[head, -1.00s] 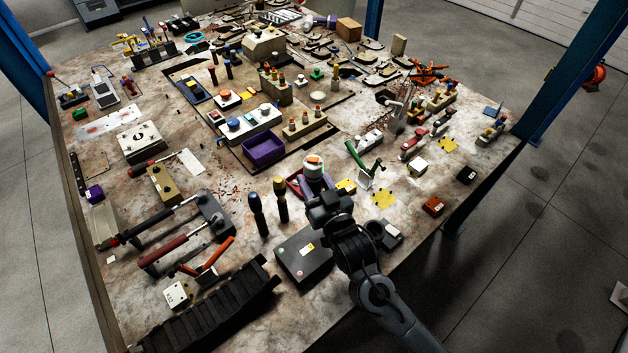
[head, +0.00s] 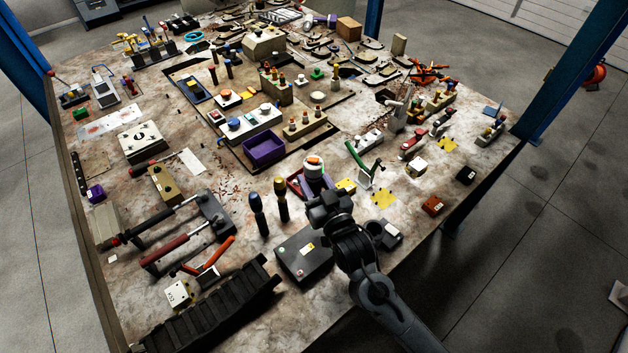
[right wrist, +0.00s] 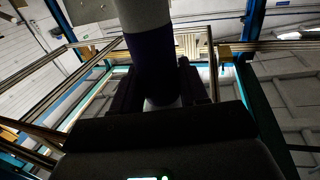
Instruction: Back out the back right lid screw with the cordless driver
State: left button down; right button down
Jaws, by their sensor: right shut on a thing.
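My right gripper (head: 326,206) is at the front right of the bench. It is shut on an upright thing that looks like the cordless driver (head: 313,168), with a white body and an orange ring on top. In the right wrist view the held thing (right wrist: 151,55) is a grey and dark purple cylinder between the fingers. Its lower end is hidden in the head view. A black box (head: 290,262) with a yellow label and small coloured dots lies just left of the gripper. A pale box with a flat top plate (head: 141,140) stands at the left. I cannot tell which lid is meant, and no single screw is clear. My left gripper is not in view.
Two dark upright handles (head: 281,200) stand left of the gripper. A purple bin (head: 264,149) and a green-handled tool (head: 362,160) are beyond it. A black ribbed strip (head: 205,320) lies along the front. Bare bench shows at the right front.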

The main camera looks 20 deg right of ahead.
aim_at(317, 195)
jog(key=shift+f+b, duration=0.5)
jog(key=shift+f, duration=0.2)
jog(key=shift+f+b, duration=0.3)
jog(key=shift+f, duration=0.35)
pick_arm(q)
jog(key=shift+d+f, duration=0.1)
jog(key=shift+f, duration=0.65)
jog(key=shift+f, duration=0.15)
pick_arm(e)
jog(key=shift+f, duration=0.3)
pick_arm(q)
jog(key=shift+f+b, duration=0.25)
jog(key=shift+b, duration=0.15)
pick_arm(e)
jog(key=shift+f, duration=0.5)
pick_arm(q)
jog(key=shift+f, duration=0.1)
pick_arm(e)
jog(key=shift+f, duration=0.2)
